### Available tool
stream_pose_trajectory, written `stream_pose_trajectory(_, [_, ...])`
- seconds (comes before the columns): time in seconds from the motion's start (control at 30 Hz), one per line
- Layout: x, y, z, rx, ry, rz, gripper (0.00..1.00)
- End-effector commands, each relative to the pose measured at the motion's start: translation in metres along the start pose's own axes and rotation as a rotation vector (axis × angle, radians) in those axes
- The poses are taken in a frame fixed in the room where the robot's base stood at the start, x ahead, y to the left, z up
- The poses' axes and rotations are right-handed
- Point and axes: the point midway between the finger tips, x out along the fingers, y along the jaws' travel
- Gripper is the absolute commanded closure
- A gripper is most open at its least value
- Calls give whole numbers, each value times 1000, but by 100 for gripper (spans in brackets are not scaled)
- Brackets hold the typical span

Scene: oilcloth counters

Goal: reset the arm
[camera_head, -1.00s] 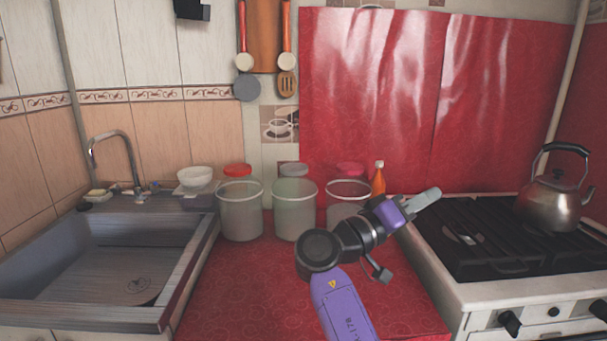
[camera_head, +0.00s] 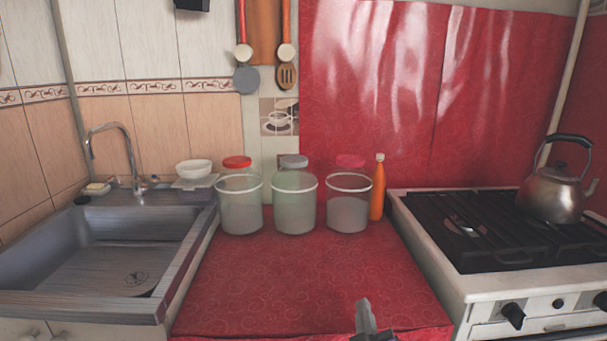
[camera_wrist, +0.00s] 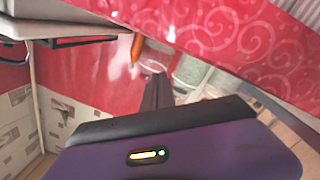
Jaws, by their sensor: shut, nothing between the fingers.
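My gripper (camera_head: 366,317) shows at the bottom edge of the head view, right of centre, in front of the red counter's near edge. Only its grey fingertips are in sight there; the rest of my arm is out of the picture. The fingers are shut with nothing between them. In the wrist view the gripper fingers (camera_wrist: 157,91) point away from the purple and black wrist housing, with nothing held.
On the red counter (camera_head: 300,282) stand several clear jars, including a left jar (camera_head: 240,208), and an orange bottle (camera_head: 378,190). A sink (camera_head: 100,260) lies left; a stove (camera_head: 480,235) with a kettle (camera_head: 553,192) lies right. The counter's front is clear.

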Motion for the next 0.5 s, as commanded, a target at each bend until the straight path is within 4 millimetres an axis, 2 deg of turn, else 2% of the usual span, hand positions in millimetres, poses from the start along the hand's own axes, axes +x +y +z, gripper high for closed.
stream_pose_trajectory(0.03, [-22,-10,17,32,12,-31,100])
stream_pose_trajectory(0.2, [-90,-26,47,155,68,-108,100])
stream_pose_trajectory(0.33, [-144,-28,64,250,98,-142,100])
stream_pose_trajectory(0.5, [-212,-18,82,365,115,-158,100])
